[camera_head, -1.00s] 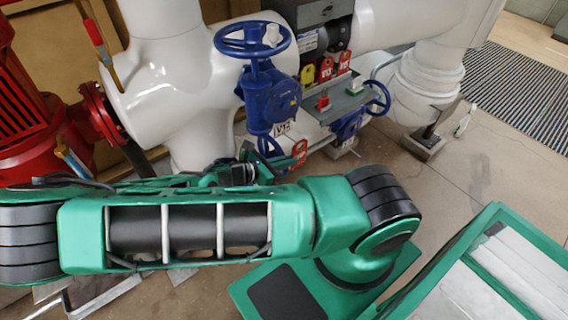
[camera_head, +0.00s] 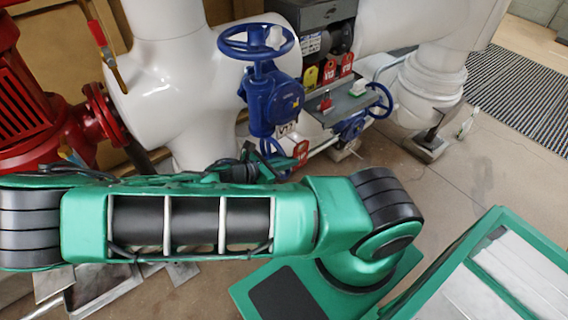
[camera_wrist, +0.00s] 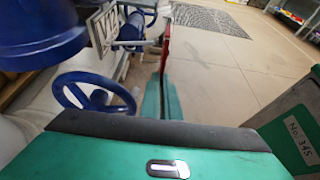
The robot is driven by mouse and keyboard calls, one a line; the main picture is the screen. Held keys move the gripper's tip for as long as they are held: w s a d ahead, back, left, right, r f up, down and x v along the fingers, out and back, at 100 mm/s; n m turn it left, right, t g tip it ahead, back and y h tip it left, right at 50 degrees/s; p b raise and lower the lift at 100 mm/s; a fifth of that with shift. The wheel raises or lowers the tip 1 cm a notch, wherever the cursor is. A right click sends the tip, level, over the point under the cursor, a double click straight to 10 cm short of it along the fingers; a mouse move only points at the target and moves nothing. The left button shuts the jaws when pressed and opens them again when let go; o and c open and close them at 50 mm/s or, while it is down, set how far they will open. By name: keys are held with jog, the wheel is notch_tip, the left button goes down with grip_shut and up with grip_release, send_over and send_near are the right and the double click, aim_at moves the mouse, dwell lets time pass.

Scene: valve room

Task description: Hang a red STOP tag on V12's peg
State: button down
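The blue valve (camera_head: 272,100) with a handwheel on top stands at the centre of the head view. Its white label plate (camera_head: 287,129) seems to read V12; a label plate (camera_wrist: 104,32) also shows close up at the upper left of the wrist view. My gripper (camera_wrist: 162,78) has its green fingers together on a red tag (camera_wrist: 166,42), seen edge-on and upright. In the head view this tag (camera_head: 301,152) shows just right of and below the valve's label. My arm hides much of the gripper there.
A yellow tag (camera_head: 310,78) and red tags (camera_head: 329,72) hang on a rack behind the grey shelf (camera_head: 345,105). The shelf bears a red item (camera_head: 325,103) and a green-and-white item (camera_head: 358,88). A smaller blue handwheel (camera_head: 379,98) is right of it.

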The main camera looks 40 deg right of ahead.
jog(key=shift+w, duration=1.75)
dwell(0.4)
jog(key=shift+w+f, duration=0.5)
jog(key=shift+f, duration=0.1)
dwell(0.9)
dwell(0.4)
jog(key=c, duration=1.9)
grip_release()
jog(key=shift+a, duration=0.1)
jog(key=v, duration=1)
jog(key=shift+a+r, duration=0.2)
jog(key=shift+a, duration=0.15)
jog(key=shift+s, duration=0.1)
